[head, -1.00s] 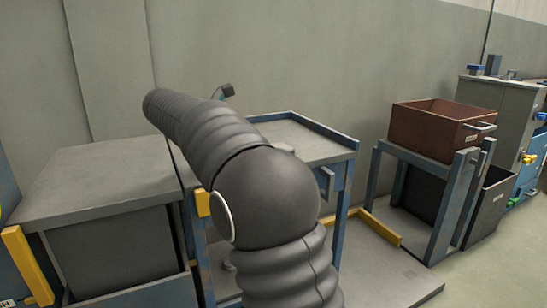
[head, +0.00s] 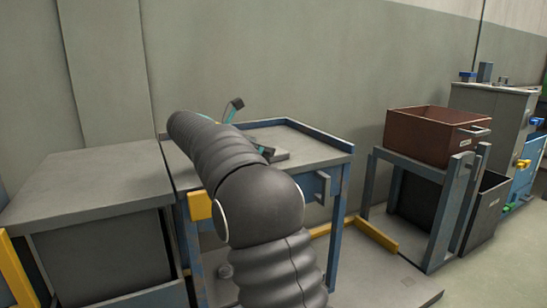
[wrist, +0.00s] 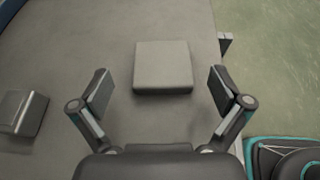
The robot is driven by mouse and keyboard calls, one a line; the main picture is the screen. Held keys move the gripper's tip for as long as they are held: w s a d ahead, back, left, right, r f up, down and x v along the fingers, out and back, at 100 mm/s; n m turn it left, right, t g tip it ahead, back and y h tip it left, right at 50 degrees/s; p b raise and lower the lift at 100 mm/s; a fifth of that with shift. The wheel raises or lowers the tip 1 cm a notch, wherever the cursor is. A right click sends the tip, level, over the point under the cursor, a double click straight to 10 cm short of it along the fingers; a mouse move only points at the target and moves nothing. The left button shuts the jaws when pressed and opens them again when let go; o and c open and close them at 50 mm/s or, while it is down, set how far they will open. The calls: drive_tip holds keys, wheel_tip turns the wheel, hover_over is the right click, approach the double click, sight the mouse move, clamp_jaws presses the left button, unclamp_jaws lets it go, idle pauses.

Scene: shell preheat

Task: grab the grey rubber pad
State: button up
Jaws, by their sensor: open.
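The grey rubber pad (wrist: 163,66) is a square, flat block lying on the grey top of the blue-framed table (wrist: 60,60). In the wrist view it sits just beyond my fingertips, centred between them. My gripper (wrist: 160,90) is open and empty, with one finger to each side of the pad's near edge and apart from it. In the head view the pad shows in part (head: 280,155) to the right of my arm, and my arm covers much of the tabletop. My gripper (head: 252,128) is mostly hidden behind my arm there.
A grey metal block (wrist: 22,112) lies on the tabletop at the left in the wrist view. The table has a raised blue rim (head: 320,135). A grey bench (head: 90,180) stands left. A brown bin (head: 435,135) on a stand is at the right.

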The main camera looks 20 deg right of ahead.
sight(280, 154)
drive_tip(key=b+x, duration=0.1)
drive_tip(key=x, duration=0.4)
drive_tip(key=shift+s+f+b, duration=0.15)
drive_tip(key=shift+b, duration=0.2)
drive_tip(key=c, duration=1.3)
drive_tip(key=shift+o, duration=0.2)
